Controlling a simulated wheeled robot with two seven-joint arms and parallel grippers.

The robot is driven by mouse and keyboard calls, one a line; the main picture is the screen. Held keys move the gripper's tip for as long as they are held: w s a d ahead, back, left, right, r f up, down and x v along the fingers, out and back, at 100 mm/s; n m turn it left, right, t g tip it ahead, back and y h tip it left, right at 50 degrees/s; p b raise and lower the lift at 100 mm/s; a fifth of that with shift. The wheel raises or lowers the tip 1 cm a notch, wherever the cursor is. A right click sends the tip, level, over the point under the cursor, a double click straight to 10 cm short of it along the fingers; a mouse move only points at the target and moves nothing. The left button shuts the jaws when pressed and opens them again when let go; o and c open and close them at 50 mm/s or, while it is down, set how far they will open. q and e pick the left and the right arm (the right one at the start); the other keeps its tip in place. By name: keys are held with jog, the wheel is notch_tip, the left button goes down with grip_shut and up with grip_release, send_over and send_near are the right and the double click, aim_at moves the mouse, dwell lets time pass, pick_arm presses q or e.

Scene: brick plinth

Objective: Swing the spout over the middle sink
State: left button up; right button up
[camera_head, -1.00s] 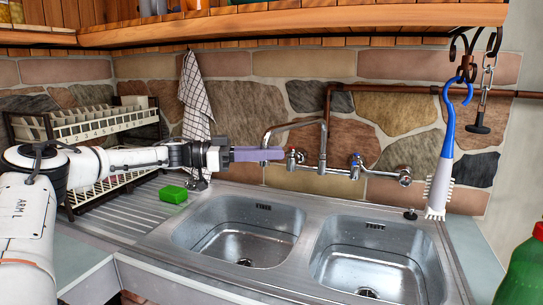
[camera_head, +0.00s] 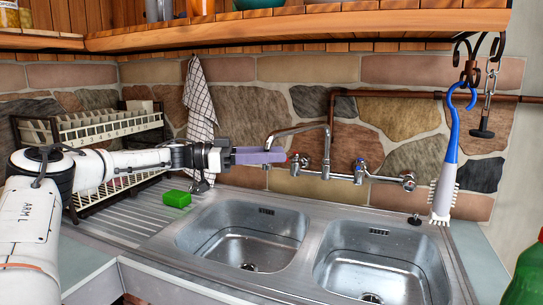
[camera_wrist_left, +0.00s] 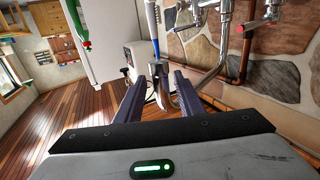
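The metal spout (camera_head: 300,130) reaches left from the wall tap (camera_head: 326,160), its outer end bending down at the left basin's back edge. My left gripper (camera_head: 284,156), with purple fingers, is at that end. In the left wrist view the fingers (camera_wrist_left: 158,92) stand apart, with the curved spout end (camera_wrist_left: 165,92) between them; I cannot tell whether either finger touches it. Two steel basins show, a left one (camera_head: 197,226) and a right one (camera_head: 318,270); the spout end is over neither bowl's middle. My right gripper is not in view.
A green sponge (camera_head: 176,198) lies on the drainboard beside my left wrist. A dish rack (camera_head: 90,130) and a hanging towel (camera_head: 198,100) are behind the arm. A blue-and-white brush (camera_head: 443,185) hangs at the right. A wooden shelf (camera_head: 300,25) runs above.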

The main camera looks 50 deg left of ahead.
pick_arm(q)
jog(key=shift+f, duration=0.15)
jog(key=shift+s+a, duration=0.2)
jog(key=shift+a, duration=0.05)
jog(key=v, duration=0.9)
jog(key=shift+s+a, duration=0.15)
jog(key=shift+s, duration=0.15)
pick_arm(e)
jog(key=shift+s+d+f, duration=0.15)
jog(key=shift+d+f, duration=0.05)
